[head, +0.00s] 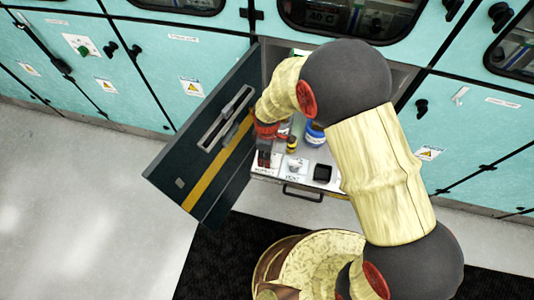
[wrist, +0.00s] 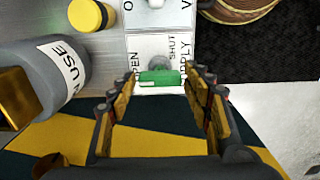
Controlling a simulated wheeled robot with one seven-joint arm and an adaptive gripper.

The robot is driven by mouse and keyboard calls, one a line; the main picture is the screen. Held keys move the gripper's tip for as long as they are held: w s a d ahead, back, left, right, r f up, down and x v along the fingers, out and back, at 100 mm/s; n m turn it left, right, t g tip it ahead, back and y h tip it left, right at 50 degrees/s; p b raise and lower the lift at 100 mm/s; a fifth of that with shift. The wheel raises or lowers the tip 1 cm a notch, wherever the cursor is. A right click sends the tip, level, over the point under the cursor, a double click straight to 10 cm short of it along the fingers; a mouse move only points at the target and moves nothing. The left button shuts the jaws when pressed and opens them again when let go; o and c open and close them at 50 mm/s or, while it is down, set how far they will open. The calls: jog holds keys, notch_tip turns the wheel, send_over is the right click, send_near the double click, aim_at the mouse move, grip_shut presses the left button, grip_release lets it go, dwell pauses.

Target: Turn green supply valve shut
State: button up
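The green supply valve handle (wrist: 160,78) lies crosswise in the wrist view, on a white plate with OPEN to its left, SHUT above and SUPPLY to its right. Its grey hub (wrist: 159,63) shows just above it. My gripper (wrist: 163,82) is open, with one finger near each end of the handle; I cannot tell whether they touch it. In the head view my gripper (head: 265,157) reaches down into the open compartment beside the door, and the green handle is not visible there.
The dark door (head: 205,140) with a yellow stripe stands open close to my gripper. A blue container (head: 315,134) and a black square tray (head: 322,173) are to the right.

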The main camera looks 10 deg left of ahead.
jog(key=c, duration=0.8)
jog(key=shift+m, duration=0.3)
jog(key=m+p, duration=0.2)
jog(key=m, duration=0.3)
jog(key=shift+r+m, duration=0.1)
jog(key=shift+m, duration=0.3)
jog(key=m+p, duration=0.1)
jog(key=m, duration=0.4)
jog(key=shift+w, duration=0.1)
jog(key=m+p, duration=0.1)
jog(key=m, duration=0.5)
jog(key=shift+m, duration=0.3)
jog(key=o, duration=1.1)
